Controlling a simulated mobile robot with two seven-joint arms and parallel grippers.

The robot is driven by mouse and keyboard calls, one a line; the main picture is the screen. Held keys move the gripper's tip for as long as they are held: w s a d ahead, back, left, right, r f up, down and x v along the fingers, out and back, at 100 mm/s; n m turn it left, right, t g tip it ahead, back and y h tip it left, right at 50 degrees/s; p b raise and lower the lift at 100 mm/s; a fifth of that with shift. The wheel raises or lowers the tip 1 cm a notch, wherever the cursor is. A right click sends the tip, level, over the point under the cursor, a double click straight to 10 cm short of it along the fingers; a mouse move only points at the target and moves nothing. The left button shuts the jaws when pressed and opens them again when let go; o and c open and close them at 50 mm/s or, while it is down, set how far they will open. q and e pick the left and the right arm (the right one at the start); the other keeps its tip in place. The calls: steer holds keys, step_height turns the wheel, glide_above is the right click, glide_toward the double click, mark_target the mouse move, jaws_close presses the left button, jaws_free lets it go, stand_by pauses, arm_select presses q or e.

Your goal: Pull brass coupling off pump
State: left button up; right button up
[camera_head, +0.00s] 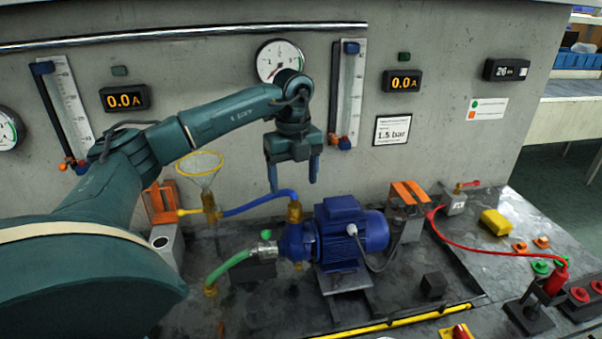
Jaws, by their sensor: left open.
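The blue pump (345,238) stands on the dark bench at the middle of the picture. A brass coupling (294,211) sits upright on top of the pump's left end, with a blue hose (258,202) running left from it. A green hose (232,266) joins the pump's left side by a metal fitting (265,248). My left gripper (293,183) points down above the brass coupling, fingers apart. It looks empty, and the coupling's top shows just below the fingers. I cannot tell the exact gap in depth. My right gripper is not in view.
A glass funnel with a yellow rim (200,165) stands left of the gripper. Gauges and displays line the grey wall behind. A red hose (480,254), a yellow block (495,222) and a red-handled tool (556,280) are at right. A yellow bar (400,320) edges the front.

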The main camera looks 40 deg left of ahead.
mark_target(295, 198)
arm_select(q)
steer(key=shift+s+f+b, duration=0.1)
steer(key=shift+f+b, duration=0.4)
steer(key=shift+f, duration=0.15)
steer(key=shift+f+b, duration=0.3)
steer(key=shift+f, duration=0.05)
steer(key=shift+f+b, duration=0.5)
steer(key=shift+f, duration=0.1)
steer(key=shift+d+f+b, duration=0.1)
steer(key=shift+f+b, duration=0.5)
steer(key=shift+f, duration=0.2)
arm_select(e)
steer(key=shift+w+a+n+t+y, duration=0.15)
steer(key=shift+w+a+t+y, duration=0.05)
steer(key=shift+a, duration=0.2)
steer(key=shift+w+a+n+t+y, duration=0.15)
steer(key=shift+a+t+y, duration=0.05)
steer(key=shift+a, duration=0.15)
arm_select(q)
steer(key=shift+p, duration=0.4)
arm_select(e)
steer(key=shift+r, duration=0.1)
arm_select(q)
steer(key=shift+f, duration=0.2)
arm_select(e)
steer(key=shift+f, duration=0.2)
